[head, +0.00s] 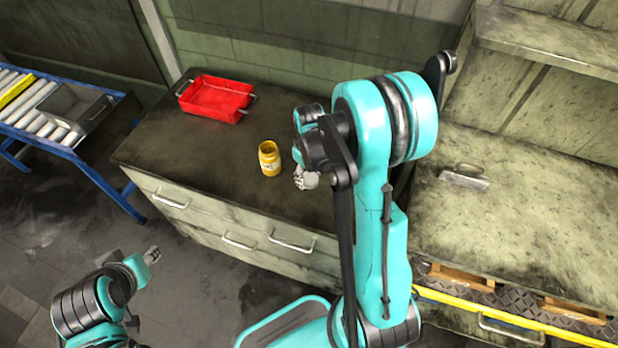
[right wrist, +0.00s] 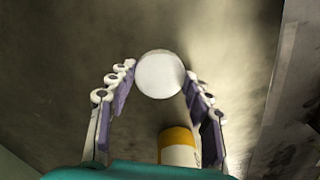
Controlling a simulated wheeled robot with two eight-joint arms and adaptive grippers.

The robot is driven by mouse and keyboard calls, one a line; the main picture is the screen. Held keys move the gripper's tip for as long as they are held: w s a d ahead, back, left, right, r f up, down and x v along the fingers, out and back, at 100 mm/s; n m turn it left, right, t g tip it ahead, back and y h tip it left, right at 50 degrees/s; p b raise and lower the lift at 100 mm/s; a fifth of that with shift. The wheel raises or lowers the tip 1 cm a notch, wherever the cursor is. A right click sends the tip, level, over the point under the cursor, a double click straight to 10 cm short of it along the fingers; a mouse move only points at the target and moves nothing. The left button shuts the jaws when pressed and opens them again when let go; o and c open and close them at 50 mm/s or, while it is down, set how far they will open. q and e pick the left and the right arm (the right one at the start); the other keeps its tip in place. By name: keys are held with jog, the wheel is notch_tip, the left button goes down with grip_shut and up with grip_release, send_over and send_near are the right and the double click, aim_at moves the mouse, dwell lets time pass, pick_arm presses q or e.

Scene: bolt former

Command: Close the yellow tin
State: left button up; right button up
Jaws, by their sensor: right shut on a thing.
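The yellow tin (head: 270,158) stands upright on the dark worktop, its top open and dark inside. It has a pale label and also shows at the bottom of the right wrist view (right wrist: 180,148). My right gripper (head: 303,181) is just right of the tin, apart from it in the head view. In the right wrist view the right gripper's fingertips are shut on a round pale lid (right wrist: 160,74). In the head view my arm partly hides the right gripper. My left gripper (head: 152,256) is low at the left, away from the worktop; its fingers are too small to judge.
A red tray (head: 215,97) lies at the back left of the worktop (head: 160,145). A roller conveyor (head: 40,110) with a grey bin (head: 75,106) stands at the left. A metal-handled piece (head: 464,179) lies on the right bench. The worktop around the tin is clear.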

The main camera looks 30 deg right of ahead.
aim_at(310, 181)
jog(key=shift+r, duration=0.5)
jog(key=r+p, duration=0.1)
jog(key=r, duration=0.1)
jog(key=s+r+p, duration=0.1)
jog(key=r, duration=0.1)
jog(key=shift+a, duration=0.2)
pick_arm(q)
notch_tip(310, 181, up, 5)
jog(key=p, duration=0.3)
pick_arm(e)
jog(key=s+a+r, duration=0.4)
jog(key=s+r, duration=0.2)
jog(key=s, duration=0.3)
jog(key=shift+s, duration=0.4)
jog(key=w+a+f+m+b, duration=0.1)
jog(key=w+a+f+b, duration=0.1)
jog(key=w+f, duration=0.1)
jog(key=w+a+f+b, duration=0.2)
jog(key=w+f, duration=0.1)
jog(key=w, duration=0.1)
jog(key=w+a+f+m+b, duration=0.1)
jog(key=w+a+f+b, duration=0.1)
jog(key=w+f, duration=0.1)
jog(key=shift+w+a+m, duration=0.15)
jog(key=shift+w+m, duration=0.15)
jog(key=shift+w, duration=0.5)
pick_arm(q)
notch_tip(310, 181, down, 6)
jog(key=shift+r, duration=0.1)
jog(key=shift+c, duration=0.6)
